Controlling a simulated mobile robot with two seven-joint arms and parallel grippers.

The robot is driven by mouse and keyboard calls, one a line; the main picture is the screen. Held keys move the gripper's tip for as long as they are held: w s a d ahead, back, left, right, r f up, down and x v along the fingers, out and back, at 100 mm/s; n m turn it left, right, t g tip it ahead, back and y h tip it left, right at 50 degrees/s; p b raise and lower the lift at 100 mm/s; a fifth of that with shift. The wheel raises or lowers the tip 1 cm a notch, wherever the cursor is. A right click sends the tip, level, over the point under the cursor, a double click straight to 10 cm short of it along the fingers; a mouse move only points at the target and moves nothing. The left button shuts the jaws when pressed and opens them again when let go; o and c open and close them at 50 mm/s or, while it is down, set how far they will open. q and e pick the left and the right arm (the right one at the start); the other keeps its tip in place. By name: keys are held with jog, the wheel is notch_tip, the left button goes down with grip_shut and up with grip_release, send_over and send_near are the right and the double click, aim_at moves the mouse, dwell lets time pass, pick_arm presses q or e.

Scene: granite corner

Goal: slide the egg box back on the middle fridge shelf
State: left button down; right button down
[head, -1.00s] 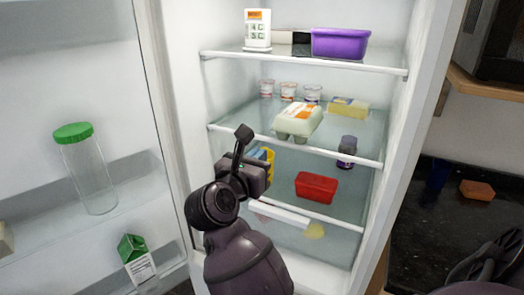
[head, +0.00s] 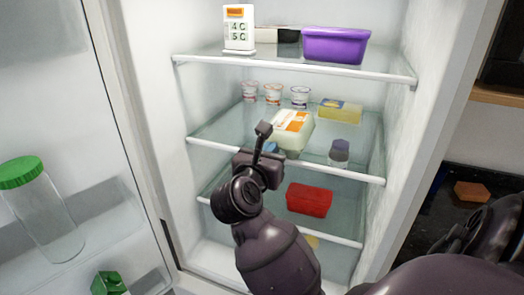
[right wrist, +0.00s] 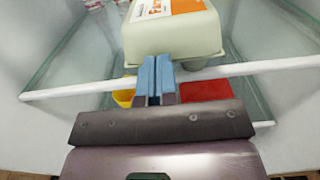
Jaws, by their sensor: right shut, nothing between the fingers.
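The egg box (head: 291,131) is pale green with a white and orange label on its lid. It stands upright on the middle shelf (head: 338,173), towards the shelf's front. In the right wrist view the egg box (right wrist: 175,35) is straight ahead, just behind the white front edge of the shelf. My right gripper (head: 270,148) is in front of the box. Its blue fingers (right wrist: 155,78) are shut with nothing between them, and their tips overlap the box's lower front. I cannot tell whether they touch it. My left gripper is not in view.
Several cups (head: 273,94) and a yellow pack (head: 340,111) stand behind the box. A dark-lidded jar (head: 339,152) stands to its right. A red container (head: 309,199) is on the shelf below, and a purple tub (head: 336,45) above. The open fridge door (head: 60,130) is at left.

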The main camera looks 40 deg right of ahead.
jog(key=shift+d, duration=0.15)
jog(key=shift+x, duration=1.85)
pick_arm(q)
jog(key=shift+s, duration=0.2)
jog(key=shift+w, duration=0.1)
